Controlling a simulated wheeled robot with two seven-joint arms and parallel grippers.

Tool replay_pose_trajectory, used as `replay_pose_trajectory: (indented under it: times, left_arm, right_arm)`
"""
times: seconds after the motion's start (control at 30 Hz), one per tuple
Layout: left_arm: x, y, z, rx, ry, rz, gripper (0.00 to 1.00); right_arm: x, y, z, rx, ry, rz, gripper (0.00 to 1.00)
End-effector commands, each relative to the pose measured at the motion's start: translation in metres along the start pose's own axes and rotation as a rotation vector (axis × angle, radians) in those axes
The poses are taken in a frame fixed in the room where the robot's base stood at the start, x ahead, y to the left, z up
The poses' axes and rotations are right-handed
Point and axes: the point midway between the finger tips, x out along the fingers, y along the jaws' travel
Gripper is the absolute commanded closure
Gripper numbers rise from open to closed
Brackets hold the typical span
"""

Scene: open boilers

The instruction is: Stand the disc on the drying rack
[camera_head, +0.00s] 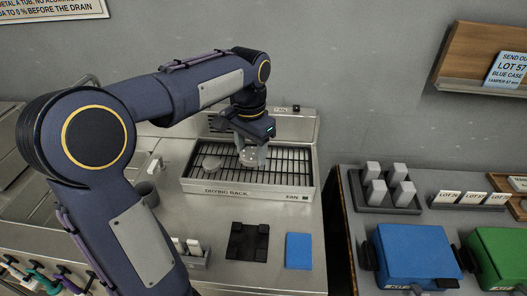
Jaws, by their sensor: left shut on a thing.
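The drying rack (245,188) is a steel tray with a dark slatted grid, labelled DRYING RACK and FAN on its front. It stands near the wall. My left gripper (254,147) is over the middle of the rack and is shut on a pale, glassy disc (253,158). The disc hangs below the fingers, low at the slats; I cannot tell whether it touches them. Another pale round piece (211,163) shows at the left of the rack. My arm and gripper hide part of the rack's back. My right gripper is not in view.
In front of the rack lie a black block (248,241) and a blue pad (298,251). A small holder with white pieces (190,252) stands left of them. On the right bench are a grey block stand (388,190), a blue case (415,256) and a green case (499,257).

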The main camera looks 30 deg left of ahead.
Motion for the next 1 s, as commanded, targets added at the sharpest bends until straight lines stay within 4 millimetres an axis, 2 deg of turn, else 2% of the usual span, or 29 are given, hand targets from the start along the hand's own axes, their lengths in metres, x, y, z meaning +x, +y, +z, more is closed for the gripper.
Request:
replay_pose_trajectory:
  times: [0.17,0.43,0.6,0.73,0.87,1.0]
  left_arm:
    - [0.009,0.003,-0.023,0.001,-0.005,0.000,0.74]
    - [0.038,0.011,-0.090,0.001,-0.005,-0.001,0.74]
    - [0.071,0.014,-0.116,0.000,-0.006,0.000,0.74]
    - [0.087,0.015,-0.129,0.000,-0.003,0.000,0.74]
    - [0.094,0.016,-0.135,0.000,0.000,0.000,0.74]
    - [0.113,0.017,-0.138,-0.001,-0.004,0.001,0.74]
  right_arm:
    - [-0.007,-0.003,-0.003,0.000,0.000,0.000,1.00]
    - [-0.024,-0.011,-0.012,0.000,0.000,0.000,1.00]
    - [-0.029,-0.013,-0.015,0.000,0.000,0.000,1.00]
    - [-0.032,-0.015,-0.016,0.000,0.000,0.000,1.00]
    - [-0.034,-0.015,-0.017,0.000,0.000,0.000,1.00]
    - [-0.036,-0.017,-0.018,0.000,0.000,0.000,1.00]
